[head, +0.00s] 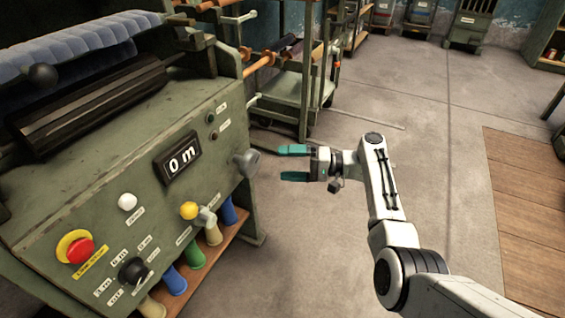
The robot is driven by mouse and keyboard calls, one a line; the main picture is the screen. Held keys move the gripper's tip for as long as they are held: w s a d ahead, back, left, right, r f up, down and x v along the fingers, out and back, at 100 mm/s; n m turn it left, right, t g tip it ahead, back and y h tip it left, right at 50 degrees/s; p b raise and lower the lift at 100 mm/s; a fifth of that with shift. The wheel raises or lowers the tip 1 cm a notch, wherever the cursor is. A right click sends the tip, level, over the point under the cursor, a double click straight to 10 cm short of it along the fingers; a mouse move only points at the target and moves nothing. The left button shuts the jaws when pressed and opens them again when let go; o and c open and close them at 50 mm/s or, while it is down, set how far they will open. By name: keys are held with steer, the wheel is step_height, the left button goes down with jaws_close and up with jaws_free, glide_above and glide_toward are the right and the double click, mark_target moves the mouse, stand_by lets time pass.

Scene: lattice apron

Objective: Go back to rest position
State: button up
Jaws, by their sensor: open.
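My gripper (294,163) is in the middle of the head view, at the end of my white arm, which reaches in from the lower right. Its two teal fingers are apart and point left, with nothing between them. The fingertips are a little to the right of a grey knob (246,163) on the right edge of the green machine (70,217). There is a gap between the fingertips and the knob in the picture.
The machine fills the left side, with a "0 m" display (178,161), a red stop button (79,250) and a yellow knob (189,210). A green cart (300,90) stands behind. Open concrete floor (440,110) lies to the right, beside wooden boards (525,185).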

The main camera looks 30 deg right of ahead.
stand_by(0.4)
steer(key=s+a+f+n+g+h, duration=0.1)
steer(key=s+a+f+g+h, duration=0.15)
steer(key=s+f, duration=0.55)
steer(key=s+a+f+n+g+h, duration=0.1)
steer(key=s+a+f+g+h, duration=0.15)
steer(key=s+f, duration=0.55)
steer(key=s+d+f+n+g+h, duration=0.2)
steer(key=s+h, duration=0.5)
steer(key=s, duration=1.2)
steer(key=s+d+r+g+h, duration=0.1)
steer(key=s+r+h, duration=0.25)
steer(key=s, duration=0.55)
step_height(320, 180, up, 29)
steer(key=p, duration=2.8)
steer(key=shift+w+r+n, duration=0.15)
steer(key=shift+w+n, duration=0.15)
steer(key=shift+w, duration=0.05)
steer(key=shift+d+y, duration=0.1)
steer(key=shift+y, duration=0.15)
